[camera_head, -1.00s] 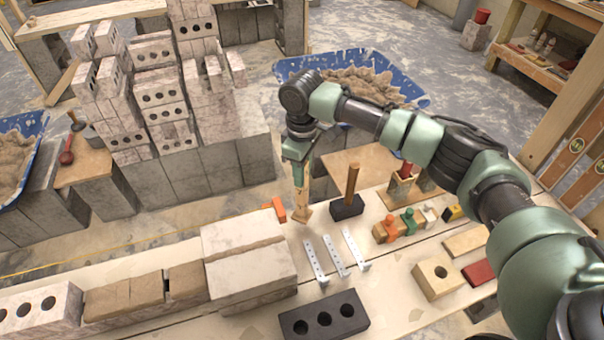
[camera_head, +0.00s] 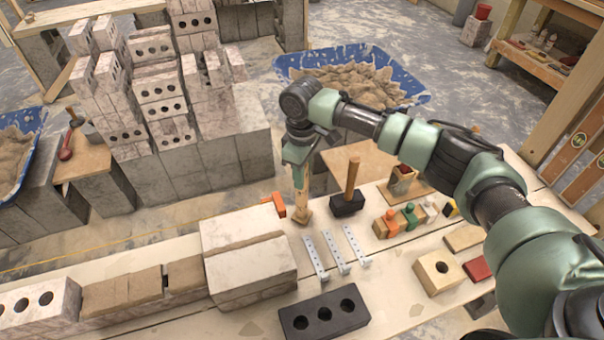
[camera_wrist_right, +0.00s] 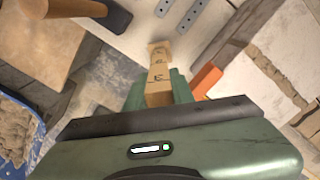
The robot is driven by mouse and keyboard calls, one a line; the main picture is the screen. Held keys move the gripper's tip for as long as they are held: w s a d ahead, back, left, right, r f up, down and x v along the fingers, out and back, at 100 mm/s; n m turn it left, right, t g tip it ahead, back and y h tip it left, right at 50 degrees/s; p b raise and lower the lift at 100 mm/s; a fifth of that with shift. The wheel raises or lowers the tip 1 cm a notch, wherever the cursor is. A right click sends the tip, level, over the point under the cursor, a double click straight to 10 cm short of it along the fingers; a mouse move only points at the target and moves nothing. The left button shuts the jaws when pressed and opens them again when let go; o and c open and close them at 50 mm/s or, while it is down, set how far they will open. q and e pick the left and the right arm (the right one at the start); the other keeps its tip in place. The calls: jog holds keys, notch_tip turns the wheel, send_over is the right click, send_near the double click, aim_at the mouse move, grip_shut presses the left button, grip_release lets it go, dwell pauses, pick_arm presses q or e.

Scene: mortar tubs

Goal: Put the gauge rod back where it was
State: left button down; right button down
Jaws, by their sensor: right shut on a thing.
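The gauge rod (camera_head: 302,208) is a pale wooden stick with dark marks along it. It stands roughly upright, its lower end over or on the pale bench between the large pale blocks and the mallet; I cannot tell whether it touches. My right gripper (camera_head: 299,184) is shut on its upper part. In the right wrist view the rod (camera_wrist_right: 159,70) sticks out from between the jaws of my right gripper (camera_wrist_right: 159,98), its far end against the pale bench top. The jaws hide its upper part. My left gripper is not in view.
An orange piece (camera_head: 279,204) lies just left of the rod, and a dark mallet (camera_head: 347,204) with its handle up is at its right. Perforated metal strips (camera_head: 334,252) lie in front. Large pale blocks (camera_head: 247,263) stand left; a dark three-hole brick (camera_head: 324,317) is nearer.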

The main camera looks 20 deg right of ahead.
jog(key=shift+f, duration=0.3)
jog(key=c, duration=1.1)
grip_release()
